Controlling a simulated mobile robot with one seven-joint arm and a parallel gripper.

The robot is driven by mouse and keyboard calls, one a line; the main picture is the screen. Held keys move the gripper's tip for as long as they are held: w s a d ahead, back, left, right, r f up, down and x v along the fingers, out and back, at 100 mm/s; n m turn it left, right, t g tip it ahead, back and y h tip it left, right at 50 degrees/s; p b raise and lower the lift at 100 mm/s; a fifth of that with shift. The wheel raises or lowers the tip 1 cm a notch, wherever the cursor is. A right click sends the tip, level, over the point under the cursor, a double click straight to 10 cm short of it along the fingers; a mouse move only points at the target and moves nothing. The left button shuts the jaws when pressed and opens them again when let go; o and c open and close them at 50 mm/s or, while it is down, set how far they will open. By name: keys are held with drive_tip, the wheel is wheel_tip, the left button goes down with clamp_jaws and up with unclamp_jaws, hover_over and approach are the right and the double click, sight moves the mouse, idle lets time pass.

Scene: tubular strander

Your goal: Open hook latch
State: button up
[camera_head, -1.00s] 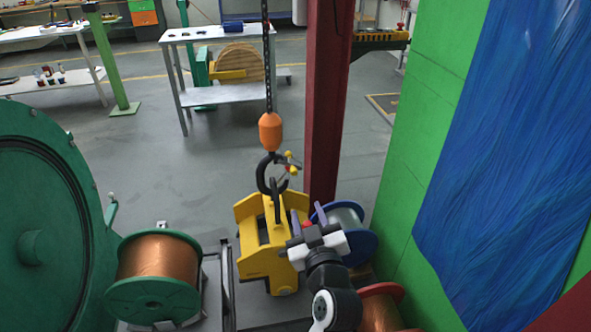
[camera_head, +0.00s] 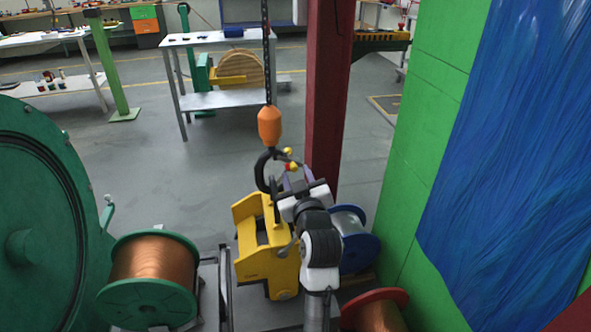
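A black crane hook (camera_head: 262,172) hangs from a chain (camera_head: 266,60) below an orange weight (camera_head: 270,127). Its latch (camera_head: 290,163), with yellow and red knobs, sits at the hook's right side, across the mouth. The hook's lower part meets the top of a yellow lifting frame (camera_head: 262,262). I cannot tell whether a finger touches the latch. My gripper's body and arm hide part of the frame's right side.
A dark red column (camera_head: 328,100) stands right behind my gripper. A blue-flanged spool (camera_head: 362,240) and a red-flanged spool (camera_head: 378,312) lie to the right, a copper spool (camera_head: 153,262) to the left. The green wall (camera_head: 425,150) bounds the right.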

sight(293, 160)
drive_tip(key=shift+w+a, duration=0.25)
drive_tip(key=shift+w, duration=0.85)
clamp_jaws()
drive_tip(key=shift+d+r+n+b, duration=0.15)
drive_tip(key=shift+d+n+b, duration=0.05)
drive_tip(key=shift+n+b, duration=1)
drive_tip(key=shift+d+r+n+b, duration=0.1)
drive_tip(key=shift+r+n+b, duration=0.3)
drive_tip(key=shift+n, duration=0.5)
unclamp_jaws()
